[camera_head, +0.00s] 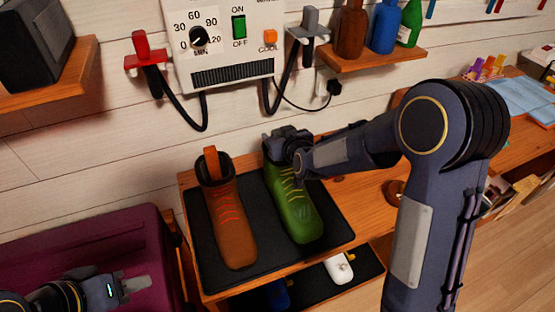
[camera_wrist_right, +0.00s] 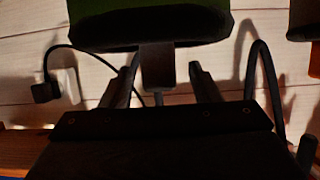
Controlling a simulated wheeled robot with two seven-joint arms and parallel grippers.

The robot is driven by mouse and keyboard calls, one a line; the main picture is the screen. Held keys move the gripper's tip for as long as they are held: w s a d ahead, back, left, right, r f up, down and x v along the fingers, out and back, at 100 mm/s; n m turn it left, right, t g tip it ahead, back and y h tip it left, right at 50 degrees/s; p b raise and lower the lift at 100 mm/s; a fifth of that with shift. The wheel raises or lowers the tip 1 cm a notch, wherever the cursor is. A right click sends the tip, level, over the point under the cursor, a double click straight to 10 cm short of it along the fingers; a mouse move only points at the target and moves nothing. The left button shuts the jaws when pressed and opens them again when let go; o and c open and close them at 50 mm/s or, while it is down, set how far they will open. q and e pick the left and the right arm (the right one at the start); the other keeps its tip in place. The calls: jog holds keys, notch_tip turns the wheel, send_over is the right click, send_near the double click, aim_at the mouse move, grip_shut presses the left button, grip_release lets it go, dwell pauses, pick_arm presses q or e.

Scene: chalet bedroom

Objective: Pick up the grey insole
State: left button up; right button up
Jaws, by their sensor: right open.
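The grey insole (camera_wrist_right: 157,68) shows in the right wrist view as a narrow grey strip sticking out of the opening of the green boot (camera_head: 292,205). In the head view my right gripper hides it. My right gripper (camera_head: 280,142) is at the top of the green boot. In the right wrist view its two fingers (camera_wrist_right: 162,86) are open, one on each side of the insole, with a gap to each. My left gripper (camera_head: 132,289) is low at the left, above the purple surface, far from the boots; its jaw state is unclear.
A brown boot (camera_head: 231,225) with an orange strip (camera_head: 211,163) sticking out stands left of the green boot on a black mat (camera_head: 207,265). A dryer box (camera_head: 228,45) with red (camera_head: 146,50) and grey (camera_head: 309,25) nozzles hangs behind. A bottle shelf (camera_head: 372,58) is at upper right.

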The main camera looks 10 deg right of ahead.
jog(key=shift+x, duration=1.15)
grip_shut()
jog(key=shift+r, duration=0.1)
